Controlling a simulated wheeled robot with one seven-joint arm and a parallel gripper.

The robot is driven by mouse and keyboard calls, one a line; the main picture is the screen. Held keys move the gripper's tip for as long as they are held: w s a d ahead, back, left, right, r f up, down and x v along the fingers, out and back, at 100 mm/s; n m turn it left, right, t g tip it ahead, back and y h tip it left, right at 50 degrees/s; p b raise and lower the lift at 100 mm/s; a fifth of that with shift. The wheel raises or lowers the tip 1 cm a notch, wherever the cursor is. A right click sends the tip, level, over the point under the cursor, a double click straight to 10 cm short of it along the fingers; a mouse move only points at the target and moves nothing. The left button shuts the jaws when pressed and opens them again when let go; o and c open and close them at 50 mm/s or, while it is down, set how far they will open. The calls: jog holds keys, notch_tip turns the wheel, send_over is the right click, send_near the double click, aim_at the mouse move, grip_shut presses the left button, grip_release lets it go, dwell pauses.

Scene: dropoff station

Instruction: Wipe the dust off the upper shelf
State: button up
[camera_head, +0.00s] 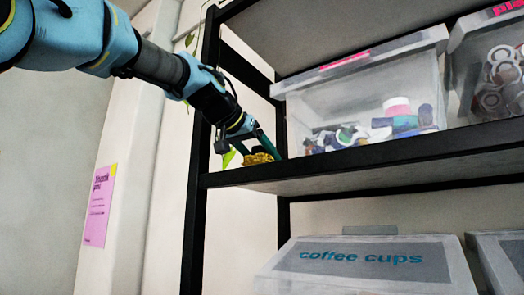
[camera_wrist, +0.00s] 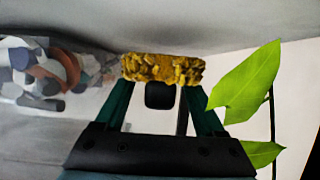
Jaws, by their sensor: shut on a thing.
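My gripper (camera_head: 262,145) reaches in at the left end of the upper shelf (camera_head: 340,165). It is shut on a yellow-brown, rough-looking sponge (camera_head: 257,158), which is low against the shelf board. In the wrist view the sponge (camera_wrist: 162,69) lies across both fingertips of my gripper (camera_wrist: 160,85), with the grey shelf surface beyond it. I cannot tell for sure whether the sponge touches the board. No dust can be made out on the part of the shelf that shows.
A clear bin (camera_head: 365,95) of mixed items stands on the shelf just right of my gripper; another bin (camera_head: 490,75) is further right. A black post (camera_head: 198,190) and green leaves (camera_wrist: 245,85) are close on the other side. A "coffee cups" box (camera_head: 365,262) sits below.

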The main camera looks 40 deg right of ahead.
jog(key=shift+f+b, duration=1)
jog(key=shift+f, duration=0.05)
dwell(0.6)
